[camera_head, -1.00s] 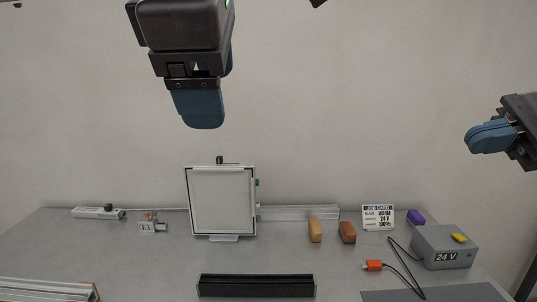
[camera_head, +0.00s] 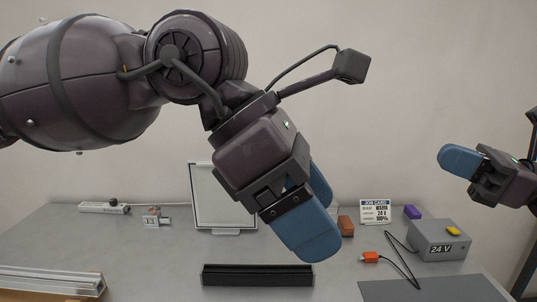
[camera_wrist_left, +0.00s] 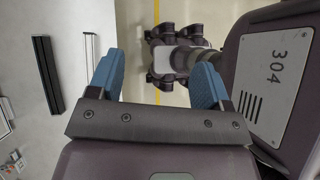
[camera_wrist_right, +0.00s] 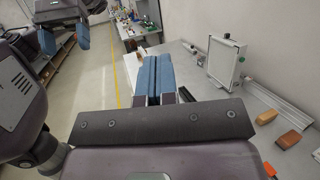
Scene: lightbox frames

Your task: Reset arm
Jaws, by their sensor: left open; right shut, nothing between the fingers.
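My left gripper (camera_head: 312,215) is raised above the table in the head view, with its blue fingers tilted down to the right. In the left wrist view its two fingers (camera_wrist_left: 158,80) stand wide apart with nothing between them. My right gripper (camera_head: 450,160) is at the right edge of the head view, above the power supply. In the right wrist view its blue fingers (camera_wrist_right: 154,75) are together and hold nothing. My left gripper hides part of the framed panel and the back of the table.
The grey table (camera_head: 150,255) holds a framed white panel (camera_head: 205,195), a black bar (camera_head: 258,275), a job card (camera_head: 376,212), a brown block (camera_head: 346,226), a purple block (camera_head: 412,212) and a 24 V box (camera_head: 440,240). An orange-tipped cable (camera_head: 370,257) lies before the box.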

